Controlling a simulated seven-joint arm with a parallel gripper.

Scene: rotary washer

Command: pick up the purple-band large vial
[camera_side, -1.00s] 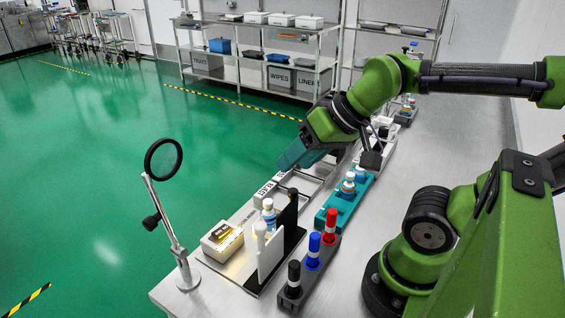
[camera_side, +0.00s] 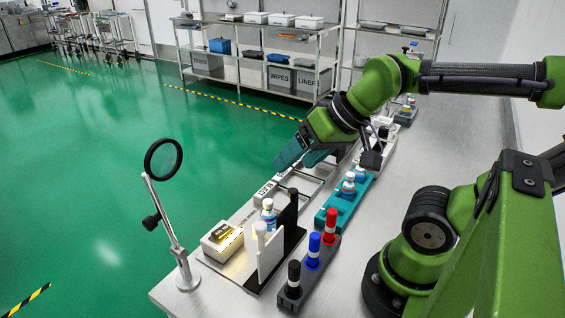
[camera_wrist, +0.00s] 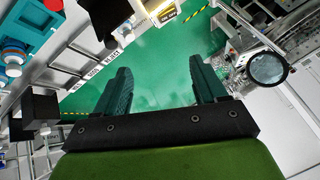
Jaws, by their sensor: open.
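My gripper (camera_side: 297,160) is open and empty, held in the air above the far part of the bench fixture. Its two teal fingers (camera_wrist: 162,84) are spread apart in the wrist view, with only green floor between them. White-capped vials (camera_side: 348,184) with blue markings stand in a teal rack (camera_side: 331,221), to the right of and below my gripper. Another white-capped vial (camera_side: 268,208) stands by the fixture panels. I cannot make out a purple band on any vial.
A dark rack (camera_side: 293,293) holds black, blue and red markers. Upright white and black panels (camera_side: 270,257) stand beside a lit box (camera_side: 222,240). A magnifier on a stand (camera_side: 164,160) is at the bench's left edge.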

